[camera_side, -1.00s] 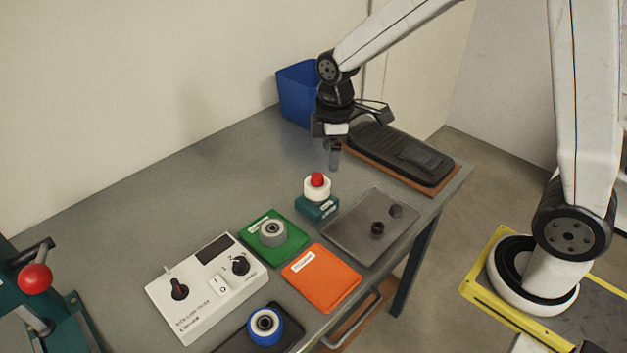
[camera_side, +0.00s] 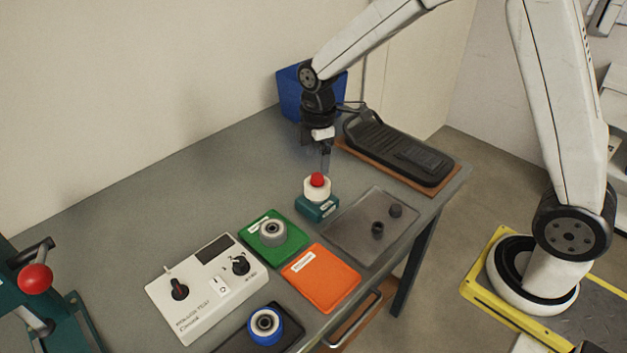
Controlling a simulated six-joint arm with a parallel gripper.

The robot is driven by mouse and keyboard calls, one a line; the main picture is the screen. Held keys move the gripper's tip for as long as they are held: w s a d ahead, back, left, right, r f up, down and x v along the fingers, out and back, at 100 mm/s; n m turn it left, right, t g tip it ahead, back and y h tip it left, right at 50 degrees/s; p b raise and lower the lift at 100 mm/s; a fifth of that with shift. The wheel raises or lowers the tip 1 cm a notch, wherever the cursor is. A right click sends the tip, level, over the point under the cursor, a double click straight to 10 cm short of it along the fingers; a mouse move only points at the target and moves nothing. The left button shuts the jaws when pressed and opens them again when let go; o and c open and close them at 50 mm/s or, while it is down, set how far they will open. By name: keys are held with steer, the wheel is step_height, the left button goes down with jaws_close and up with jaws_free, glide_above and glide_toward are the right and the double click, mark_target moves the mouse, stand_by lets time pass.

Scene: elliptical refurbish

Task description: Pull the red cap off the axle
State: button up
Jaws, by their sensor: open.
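The red cap (camera_side: 317,180) sits on top of a white roller (camera_side: 316,194), which stands upright on a teal base (camera_side: 318,210) on the grey table. The axle is hidden under the cap and roller. My gripper (camera_side: 325,165) points down, open and empty, with its fingers just above and slightly behind the red cap. I cannot tell from this view whether the fingers are on both sides of the cap.
A grey tray (camera_side: 345,235) with small dark parts is to the right. A green pad (camera_side: 290,247) with a grey wheel, an orange pad (camera_side: 322,278) and a white control box (camera_side: 205,290) lie in front. A black pedal (camera_side: 400,150) and a blue bin (camera_side: 290,95) stand behind.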

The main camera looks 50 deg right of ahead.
mark_target(317, 175)
steer(key=shift+f, duration=2.4)
jaws_close()
